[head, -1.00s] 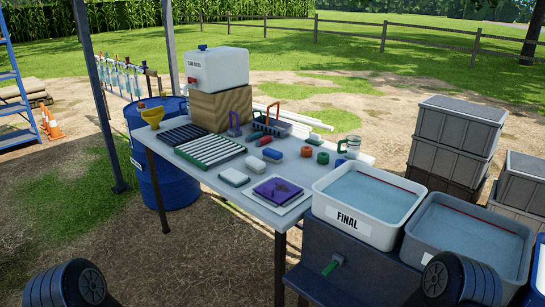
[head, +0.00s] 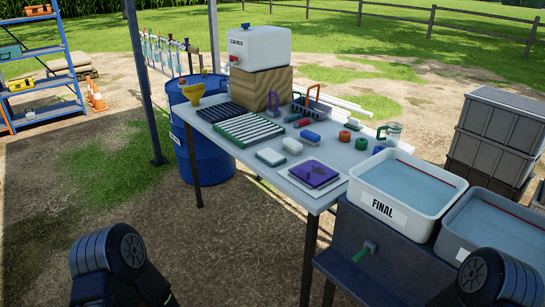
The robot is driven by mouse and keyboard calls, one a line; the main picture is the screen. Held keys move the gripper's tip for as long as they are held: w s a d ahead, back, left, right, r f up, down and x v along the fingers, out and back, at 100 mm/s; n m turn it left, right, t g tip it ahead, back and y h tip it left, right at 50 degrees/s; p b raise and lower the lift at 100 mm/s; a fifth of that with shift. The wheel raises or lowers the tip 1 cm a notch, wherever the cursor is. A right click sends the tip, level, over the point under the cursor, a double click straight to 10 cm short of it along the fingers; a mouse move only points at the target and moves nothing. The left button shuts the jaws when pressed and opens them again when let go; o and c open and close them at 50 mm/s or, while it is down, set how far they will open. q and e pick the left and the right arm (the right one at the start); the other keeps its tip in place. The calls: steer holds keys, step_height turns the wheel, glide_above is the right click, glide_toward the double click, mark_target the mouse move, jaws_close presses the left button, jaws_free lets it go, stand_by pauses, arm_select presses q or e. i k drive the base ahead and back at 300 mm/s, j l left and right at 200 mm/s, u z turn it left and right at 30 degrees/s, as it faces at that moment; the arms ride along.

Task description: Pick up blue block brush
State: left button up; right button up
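A small block brush with a blue top (head: 310,137) and a pale underside appears to lie on the grey table (head: 262,180), right of the ribbed green-edged rack. Around it lie a white block with a green edge (head: 292,145), a red item (head: 302,122) and an orange-red ring (head: 344,136). Nothing holds the brush. Only dark rounded links of my two arms show at the lower left and lower right. Neither gripper is in view, so whether they are open or shut is hidden.
A white tub marked FINAL (head: 384,207) stands at the table's right end, with another water tub (head: 462,246) beside it. A purple cloth (head: 315,173) lies near the front edge. A blue barrel (head: 212,160) stands left. Bare ground lies before the table.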

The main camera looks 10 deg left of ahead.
mark_target(309, 137)
steer(key=i+j, duration=0.3)
steer(key=j, duration=0.2)
steer(key=i+j, duration=0.3)
steer(key=j, duration=0.2)
steer(key=i+j+u, duration=0.1)
steer(key=i+j, duration=0.15)
steer(key=j, duration=0.2)
steer(key=i+j, duration=0.35)
steer(key=j, duration=0.15)
